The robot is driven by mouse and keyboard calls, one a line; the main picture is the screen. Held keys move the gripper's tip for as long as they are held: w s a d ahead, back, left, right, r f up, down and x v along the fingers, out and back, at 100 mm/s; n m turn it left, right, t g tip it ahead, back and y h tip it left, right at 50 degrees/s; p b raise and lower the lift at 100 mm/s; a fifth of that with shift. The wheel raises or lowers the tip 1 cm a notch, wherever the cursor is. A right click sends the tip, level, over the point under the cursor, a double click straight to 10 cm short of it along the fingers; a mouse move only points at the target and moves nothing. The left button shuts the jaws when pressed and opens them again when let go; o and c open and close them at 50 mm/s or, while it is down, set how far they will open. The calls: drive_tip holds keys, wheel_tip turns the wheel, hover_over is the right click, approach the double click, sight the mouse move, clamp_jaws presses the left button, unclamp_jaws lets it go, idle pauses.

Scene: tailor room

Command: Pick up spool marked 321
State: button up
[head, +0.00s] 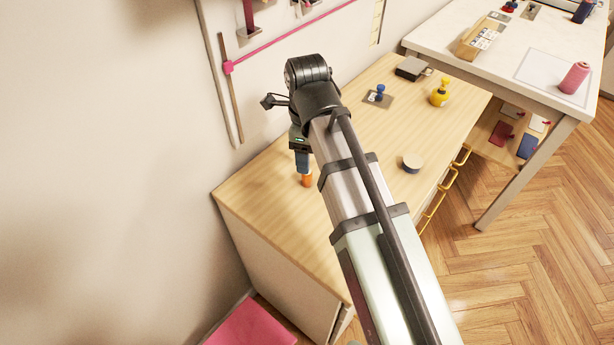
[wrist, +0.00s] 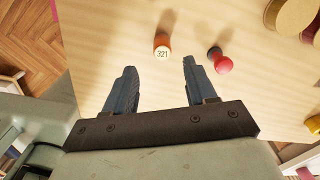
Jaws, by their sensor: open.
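The spool is just beyond the fingertips, roughly centred on the gap. The head view shows the fingers close above it, but the exact height is hard to tell.
A red-knobbed object (wrist: 222,63) stands just right of the spool, beyond the right finger. The cabinet top (head: 262,190) also holds a round tin (head: 412,162), a blue-handled stamp (head: 380,92), a yellow bottle (head: 440,93) and a black box (head: 411,68). The wall runs along the left.

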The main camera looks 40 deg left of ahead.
sight(307, 178)
drive_tip(key=shift+w+a+f, duration=0.1)
drive_tip(key=shift+w+f, duration=0.05)
drive_tip(key=shift+f, duration=3.5)
drive_tip(key=shift+c, duration=0.4)
clamp_jaws()
